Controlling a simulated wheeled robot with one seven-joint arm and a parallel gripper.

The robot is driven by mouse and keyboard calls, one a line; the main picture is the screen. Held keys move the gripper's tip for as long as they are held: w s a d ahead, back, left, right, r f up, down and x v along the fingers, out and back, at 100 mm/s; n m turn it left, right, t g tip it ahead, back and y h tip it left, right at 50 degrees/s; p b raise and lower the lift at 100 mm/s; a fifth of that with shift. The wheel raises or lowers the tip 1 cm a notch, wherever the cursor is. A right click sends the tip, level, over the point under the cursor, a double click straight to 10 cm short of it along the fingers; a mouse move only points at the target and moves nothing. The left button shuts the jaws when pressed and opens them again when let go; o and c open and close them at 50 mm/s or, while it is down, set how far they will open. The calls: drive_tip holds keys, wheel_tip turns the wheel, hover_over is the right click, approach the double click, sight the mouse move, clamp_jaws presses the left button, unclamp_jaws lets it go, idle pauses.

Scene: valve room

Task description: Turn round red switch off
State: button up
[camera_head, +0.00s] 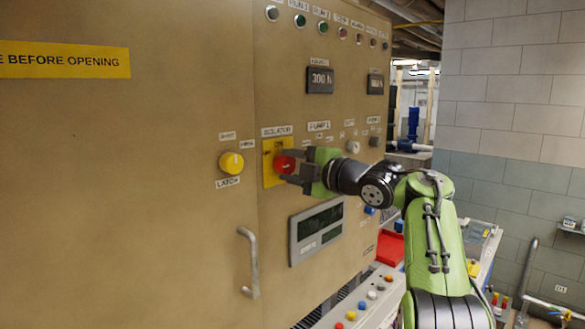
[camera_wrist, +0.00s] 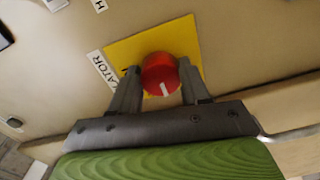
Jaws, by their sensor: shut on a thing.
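The round red switch (camera_head: 283,165) sits on a yellow plate (camera_head: 268,176) under the "ISOLATOR" label on the tan cabinet front. In the wrist view the red knob (camera_wrist: 160,73) has a white mark near its lower edge, and the yellow plate (camera_wrist: 187,38) is behind it. My gripper (camera_head: 291,167) reaches in from the right, its fingers at the knob. In the wrist view the gripper (camera_wrist: 161,85) has one finger on each side of the red knob and is shut on it. The fingers hide part of the plate.
A yellow round knob (camera_head: 231,163) labelled "LATCH" is left of the switch. A grey display panel (camera_head: 317,230) is below, and a door handle (camera_head: 250,262) is lower left. A sloping console (camera_head: 370,302) with several buttons stands below. A grey block wall (camera_head: 520,110) is at right.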

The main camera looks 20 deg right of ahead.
drive_tip(key=shift+f, duration=0.1)
idle(0.3)
drive_tip(key=o, duration=1.1)
drive_tip(key=shift+c, duration=0.2)
drive_tip(key=b+v, duration=0.2)
drive_tip(key=v, duration=1.3)
drive_tip(key=shift+s+d, duration=0.2)
drive_tip(key=shift+s, duration=0.2)
